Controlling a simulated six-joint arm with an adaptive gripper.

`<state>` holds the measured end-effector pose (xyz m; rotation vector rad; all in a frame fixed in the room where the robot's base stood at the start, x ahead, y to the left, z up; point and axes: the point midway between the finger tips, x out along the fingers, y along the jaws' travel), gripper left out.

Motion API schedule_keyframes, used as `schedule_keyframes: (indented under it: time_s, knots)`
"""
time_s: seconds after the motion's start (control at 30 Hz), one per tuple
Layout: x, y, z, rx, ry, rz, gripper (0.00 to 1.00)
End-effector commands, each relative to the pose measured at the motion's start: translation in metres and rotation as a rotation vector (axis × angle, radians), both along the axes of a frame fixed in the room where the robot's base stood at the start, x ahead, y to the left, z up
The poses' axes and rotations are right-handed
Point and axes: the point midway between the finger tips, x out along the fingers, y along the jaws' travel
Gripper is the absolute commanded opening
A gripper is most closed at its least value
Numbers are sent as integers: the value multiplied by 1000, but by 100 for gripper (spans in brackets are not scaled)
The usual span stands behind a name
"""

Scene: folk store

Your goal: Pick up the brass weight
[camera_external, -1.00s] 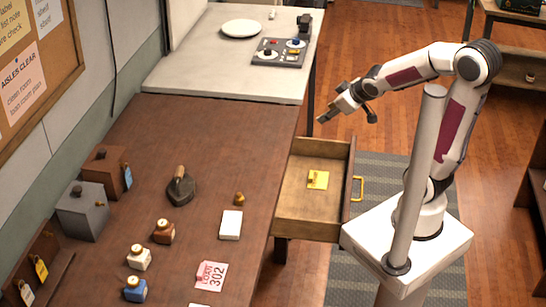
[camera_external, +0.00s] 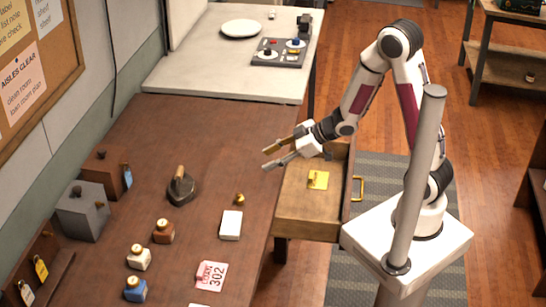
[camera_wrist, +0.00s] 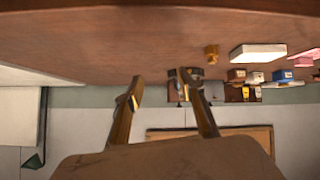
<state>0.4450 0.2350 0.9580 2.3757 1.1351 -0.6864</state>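The brass weight (camera_external: 239,198) is a small gold piece standing on the brown tabletop, just behind the white block. In the wrist view the brass weight (camera_wrist: 211,53) shows right of the fingers, on the brown surface that fills the top. My gripper (camera_external: 268,158) is open and empty, above the table's right edge, behind and to the right of the brass weight and apart from it. Its two fingers (camera_wrist: 162,85) show spread in the wrist view with nothing between them.
A white block (camera_external: 230,225) lies close in front of the weight. A dark iron (camera_external: 181,188) stands to its left, with several small bottles (camera_external: 163,231) nearer the front. An open drawer (camera_external: 310,205) holding a yellow item (camera_external: 318,180) juts out at the table's right edge.

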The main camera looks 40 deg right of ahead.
Motion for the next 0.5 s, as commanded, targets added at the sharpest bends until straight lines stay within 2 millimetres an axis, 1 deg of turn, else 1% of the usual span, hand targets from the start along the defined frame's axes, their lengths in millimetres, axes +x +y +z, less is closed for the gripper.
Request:
schedule_keyframes:
  time_s: [0.03,0.2,0.3,0.4,0.5]
  knots:
    - [-7,11,-8,19,11,34,39]
    - [-29,44,-23,101,34,142,39]
    - [-41,58,-29,143,48,189,39]
    - [-51,68,-32,175,60,222,39]
    - [-56,73,-34,194,66,240,39]
